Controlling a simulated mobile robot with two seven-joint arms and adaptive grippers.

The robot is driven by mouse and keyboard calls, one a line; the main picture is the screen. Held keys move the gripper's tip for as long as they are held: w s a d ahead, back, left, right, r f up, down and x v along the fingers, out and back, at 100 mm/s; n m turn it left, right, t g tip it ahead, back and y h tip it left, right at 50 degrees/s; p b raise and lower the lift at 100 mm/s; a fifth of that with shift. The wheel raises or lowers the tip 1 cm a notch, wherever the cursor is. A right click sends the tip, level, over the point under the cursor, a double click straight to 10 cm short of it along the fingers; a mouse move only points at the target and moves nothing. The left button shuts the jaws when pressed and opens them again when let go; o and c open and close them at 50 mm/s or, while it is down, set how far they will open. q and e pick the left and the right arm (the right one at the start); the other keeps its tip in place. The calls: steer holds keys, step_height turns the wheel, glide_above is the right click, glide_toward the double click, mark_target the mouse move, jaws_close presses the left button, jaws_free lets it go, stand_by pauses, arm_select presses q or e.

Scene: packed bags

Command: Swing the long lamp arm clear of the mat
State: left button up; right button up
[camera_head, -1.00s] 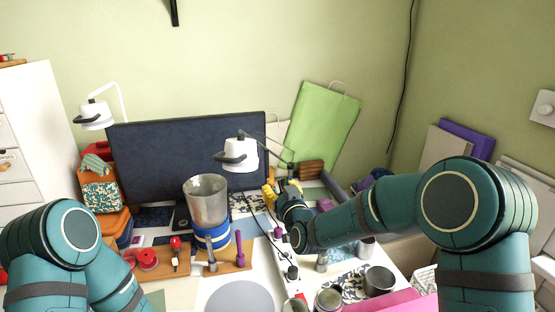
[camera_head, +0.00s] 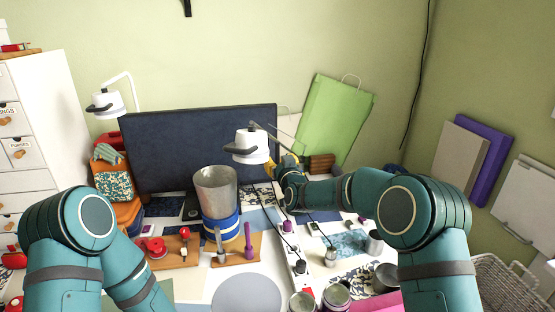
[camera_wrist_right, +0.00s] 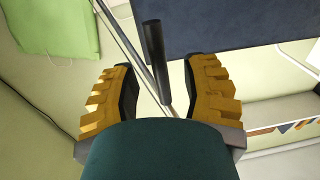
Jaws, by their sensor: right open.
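The long lamp has a white head (camera_head: 250,148) that hangs in front of the monitor's right part. Its thin grey arm (camera_head: 268,130) runs from the head to the right, behind my right gripper. My right gripper (camera_head: 287,165) is just right of the lamp head, its fingers small and partly hidden by my wrist. In the right wrist view its two yellow fingers (camera_wrist_right: 161,78) are open. A dark upright rod (camera_wrist_right: 154,50) and the thin lamp arm (camera_wrist_right: 122,38) show between and beyond them; contact cannot be told. A round grey mat (camera_head: 246,293) lies at the front. My left gripper is out of view.
The monitor (camera_head: 190,145) stands behind the lamp head. A metal canister (camera_head: 217,190) with a blue band stands left of my right forearm. A power strip (camera_head: 298,265) with cables, tins and a wooden board (camera_head: 240,250) crowd the desk. A green bag (camera_head: 330,115) leans on the wall.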

steer(key=shift+x, duration=1.15)
jaws_close()
